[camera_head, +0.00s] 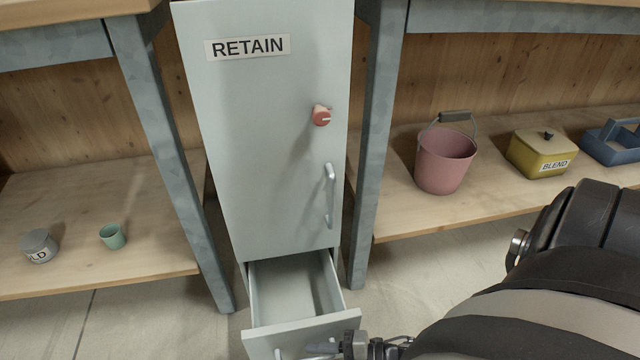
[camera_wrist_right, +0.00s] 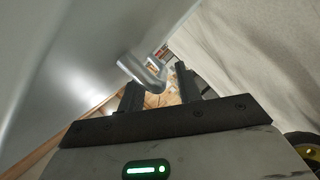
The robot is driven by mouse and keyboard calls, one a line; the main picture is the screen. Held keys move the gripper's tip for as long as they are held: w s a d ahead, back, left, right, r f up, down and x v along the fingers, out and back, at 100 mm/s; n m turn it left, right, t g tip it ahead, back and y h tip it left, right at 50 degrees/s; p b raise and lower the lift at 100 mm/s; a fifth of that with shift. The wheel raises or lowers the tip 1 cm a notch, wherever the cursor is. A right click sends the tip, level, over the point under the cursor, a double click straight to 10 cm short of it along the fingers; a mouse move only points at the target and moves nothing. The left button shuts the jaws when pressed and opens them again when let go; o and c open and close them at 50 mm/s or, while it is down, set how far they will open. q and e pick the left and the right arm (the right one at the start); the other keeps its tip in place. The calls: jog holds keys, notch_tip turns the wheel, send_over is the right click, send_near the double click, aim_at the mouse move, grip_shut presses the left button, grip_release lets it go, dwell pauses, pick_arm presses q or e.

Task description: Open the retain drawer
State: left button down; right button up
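The grey cabinet (camera_head: 265,150) carries a RETAIN label (camera_head: 247,47). Its bottom drawer (camera_head: 295,285) is pulled out, and its empty inside shows. The drawer handle (camera_head: 318,352) is on the front panel, partly cut off by the picture's lower edge. My right gripper (camera_head: 362,346) is at the right end of this handle. In the right wrist view the fingers (camera_wrist_right: 157,76) stand apart, with a bent metal handle (camera_wrist_right: 143,72) at the gap between their tips. There is space beside the handle, and no firm grip shows. My left gripper is not in view.
Above the drawer are a door handle (camera_head: 330,195) and a red knob (camera_head: 321,116). A pink bucket (camera_head: 445,160), a yellow BLEND box (camera_head: 541,153) and a blue caddy (camera_head: 612,145) stand on the right shelf. A green cup (camera_head: 112,236) and a grey pot (camera_head: 39,246) stand on the left shelf.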

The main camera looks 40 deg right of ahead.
jog(key=shift+s, duration=0.1)
